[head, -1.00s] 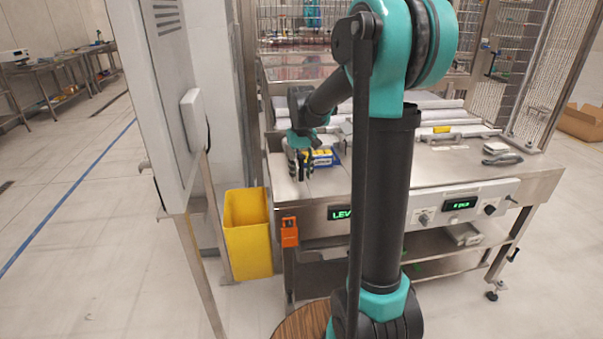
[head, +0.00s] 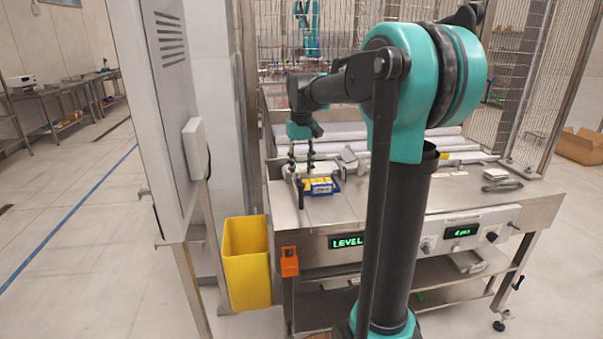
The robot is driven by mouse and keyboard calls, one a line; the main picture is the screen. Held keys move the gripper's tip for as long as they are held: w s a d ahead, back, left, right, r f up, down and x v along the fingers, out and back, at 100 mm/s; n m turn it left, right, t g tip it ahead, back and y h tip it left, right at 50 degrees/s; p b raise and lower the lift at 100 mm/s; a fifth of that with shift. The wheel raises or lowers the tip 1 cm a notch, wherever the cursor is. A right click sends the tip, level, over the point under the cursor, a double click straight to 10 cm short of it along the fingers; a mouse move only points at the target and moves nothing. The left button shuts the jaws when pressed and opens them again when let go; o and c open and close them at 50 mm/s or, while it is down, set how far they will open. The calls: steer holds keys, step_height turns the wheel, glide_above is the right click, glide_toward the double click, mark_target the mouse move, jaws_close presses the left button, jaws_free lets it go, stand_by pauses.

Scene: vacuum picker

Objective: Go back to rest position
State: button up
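My gripper (head: 301,165) hangs pointing down over the left end of the steel worktable (head: 340,208). Its two dark fingers stand apart with nothing seen between them, so it looks open. A small blue and yellow pack (head: 321,187) lies on the table just below and to the right of the fingers. They look apart from it, though the exact gap is hard to tell. My arm is bent, with its elbow raised at the upper right.
A yellow bin (head: 247,262) stands left of the table, beside a tall grey cabinet (head: 150,110). White rollers (head: 340,135) and a wire mesh fence lie behind. A grey handheld item (head: 502,186) rests at the table's right.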

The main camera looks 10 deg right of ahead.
steer(key=s+d+f+m+t, duration=0.1)
steer(key=s+d+f+t, duration=0.1)
steer(key=s+f, duration=0.9)
steer(key=s+d+f+m+t, duration=0.1)
steer(key=s+d+f+t, duration=0.1)
steer(key=s+f, duration=0.9)
steer(key=shift+s+f, duration=0.2)
steer(key=shift+s, duration=0.8)
